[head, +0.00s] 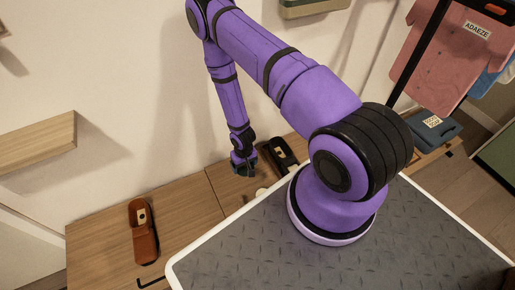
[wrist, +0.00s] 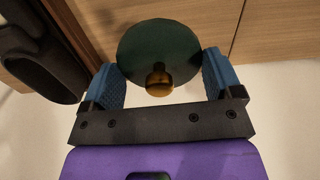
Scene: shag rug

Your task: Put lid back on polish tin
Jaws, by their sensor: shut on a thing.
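My gripper (wrist: 160,75) has blue pads and is shut on a dark green round lid (wrist: 158,45) with a brass knob (wrist: 159,80). The lid lies between the two pads in the wrist view. In the head view my gripper (head: 243,164) is low over the wooden bench top, just left of a black shoe. The lid cannot be made out there. I cannot pick out the polish tin in either view. A small pale thing (head: 261,192) shows beside my base's edge, too small to identify.
The black shoe (head: 280,154) stands on the wooden bench (head: 185,216); a dark shoe-like shape (wrist: 42,58) fills the wrist view's left. A brown shoe (head: 144,232) stands at the bench's left. A wall shelf (head: 38,148) juts out at left. The bench between the brown shoe and gripper is clear.

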